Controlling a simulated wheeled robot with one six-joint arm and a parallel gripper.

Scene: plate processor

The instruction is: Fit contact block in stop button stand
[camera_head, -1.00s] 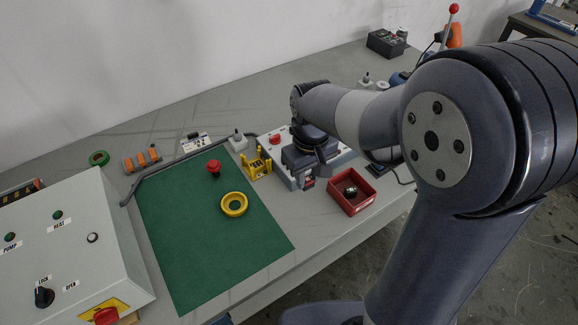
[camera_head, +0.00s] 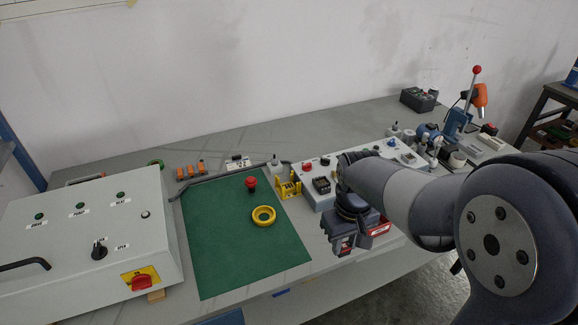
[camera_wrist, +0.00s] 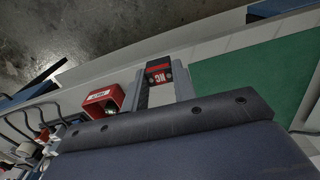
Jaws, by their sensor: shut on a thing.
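My gripper (camera_head: 343,247) is shut on the contact block, a small dark block with a red part and a white "NC" mark (camera_wrist: 158,74). In the wrist view the block sits between the two fingertips. In the head view only a bit of red and dark shows there. The gripper hangs near the table's front edge, right of and nearer than the yellow stand (camera_head: 288,187), which stands open on top beside the green mat (camera_head: 225,250). A red mushroom button (camera_head: 251,184) and a yellow ring (camera_head: 263,216) lie on the mat.
A red bin (camera_wrist: 103,99) is beside the gripper, mostly hidden behind it in the head view. A grey control box (camera_head: 90,235) fills the left. A light panel with a red button (camera_head: 307,167) stands behind the gripper. The mat's front part is clear.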

